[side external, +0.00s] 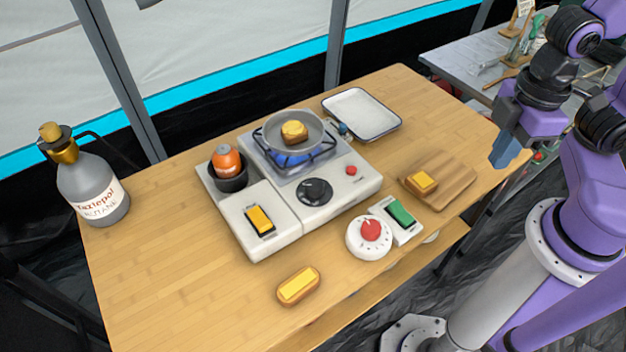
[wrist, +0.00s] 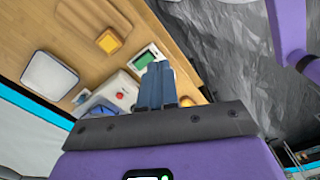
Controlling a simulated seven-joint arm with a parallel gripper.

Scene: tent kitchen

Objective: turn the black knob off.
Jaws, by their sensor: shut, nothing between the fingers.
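The black knob (side external: 315,191) is on the front of the white stove (side external: 345,188), left of a small red button. A blue flame (side external: 291,158) shows under the pan (side external: 292,134), which holds a piece of bread with a yellow top (side external: 294,131). My gripper (side external: 503,152) is at the right, above the table's right edge, well away from the knob and touching nothing. In the wrist view its blue fingers (wrist: 157,85) are together and empty. The knob is not clearly visible in the wrist view; the fingers cover part of the stove area.
A white dial with a red centre (side external: 369,236) and a green switch (side external: 401,213) sit before the stove. A cutting board (side external: 452,190) with bread, a white tray (side external: 362,113) and an orange canister (side external: 227,161) are nearby. A butane bottle (side external: 92,190) stands left. The table's left front is mostly clear.

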